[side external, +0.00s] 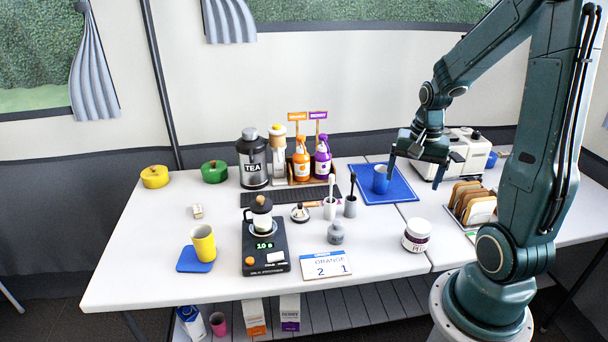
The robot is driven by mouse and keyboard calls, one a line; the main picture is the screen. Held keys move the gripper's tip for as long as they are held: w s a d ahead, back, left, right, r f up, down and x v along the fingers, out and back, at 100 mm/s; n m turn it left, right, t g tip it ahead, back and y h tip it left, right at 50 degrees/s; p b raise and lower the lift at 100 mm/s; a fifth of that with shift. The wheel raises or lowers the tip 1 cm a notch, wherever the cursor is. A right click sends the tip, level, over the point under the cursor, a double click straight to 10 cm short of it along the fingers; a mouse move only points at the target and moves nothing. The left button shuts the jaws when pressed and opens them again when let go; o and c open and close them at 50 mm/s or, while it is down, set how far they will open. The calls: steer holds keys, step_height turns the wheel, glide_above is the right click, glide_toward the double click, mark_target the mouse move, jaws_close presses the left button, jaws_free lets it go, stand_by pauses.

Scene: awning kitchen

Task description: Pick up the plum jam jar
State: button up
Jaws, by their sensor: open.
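The plum jam jar (416,236) stands upright near the front edge of the table, right of centre. It has a white lid, a dark purple body and a pale label that is only partly readable. My gripper (418,166) is open and high at the back right, near the blue mug (380,179) on the blue mat (398,189). It is well behind and above the jar, and apart from it. I cannot tell whether a finger overlaps the mug or only passes in front of it.
A toast rack (474,205) stands right of the jar, with a white toaster-like appliance (462,156) behind. The table around the jar is mostly clear.

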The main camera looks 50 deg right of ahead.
mark_target(420, 225)
steer(key=s+d+f+m, duration=0.3)
steer(key=d+f, duration=0.1)
steer(key=f, duration=0.1)
steer(key=shift+s+d+f+m+g+y, duration=0.3)
steer(key=shift+s+d+f+g+y, duration=0.05)
steer(key=shift+f+g+y, duration=0.05)
steer(key=shift+f, duration=4.3)
steer(key=shift+f, duration=0.1)
steer(key=shift+w+a+f, duration=0.1)
steer(key=shift+a+f, duration=0.05)
steer(key=shift+f, duration=2.35)
steer(key=c, duration=1.2)
